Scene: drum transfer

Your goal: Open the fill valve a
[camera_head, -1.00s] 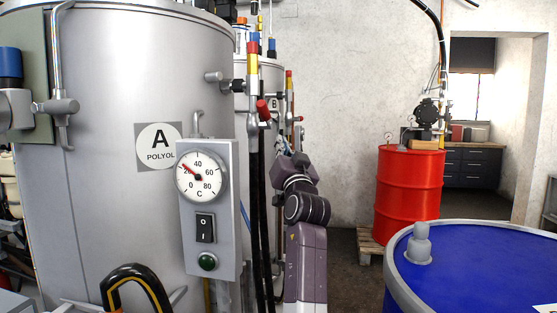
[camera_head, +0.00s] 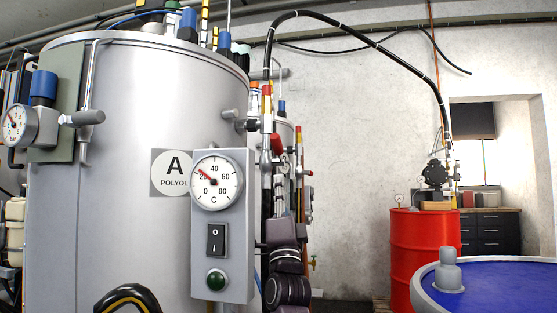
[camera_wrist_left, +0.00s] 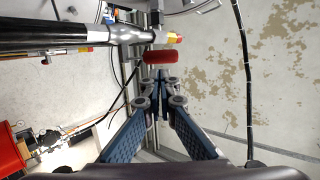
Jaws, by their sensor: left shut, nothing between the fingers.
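Tank A (camera_head: 120,200) is a large grey cylinder labelled "A POLYOL". A pipe with yellow and red bands (camera_head: 266,100) stands at its right side, with a red valve handle (camera_head: 277,144) on it. In the left wrist view a red handle (camera_wrist_left: 161,57) lies crosswise beside a pipe fitting with a yellow and red end (camera_wrist_left: 174,38). My left gripper (camera_wrist_left: 161,76) is shut and empty, its tips just below that handle; I cannot tell whether they touch. In the head view its dark wrist (camera_head: 284,258) is below the valve, its fingertips unclear. My right gripper is out of view.
A gauge and switch box (camera_head: 222,270) is close left of my arm. A black hose (camera_head: 352,32) arches from the pipe to a pump on the red drum (camera_head: 424,250). A blue drum (camera_head: 505,285) stands at front right. Bare wall lies between.

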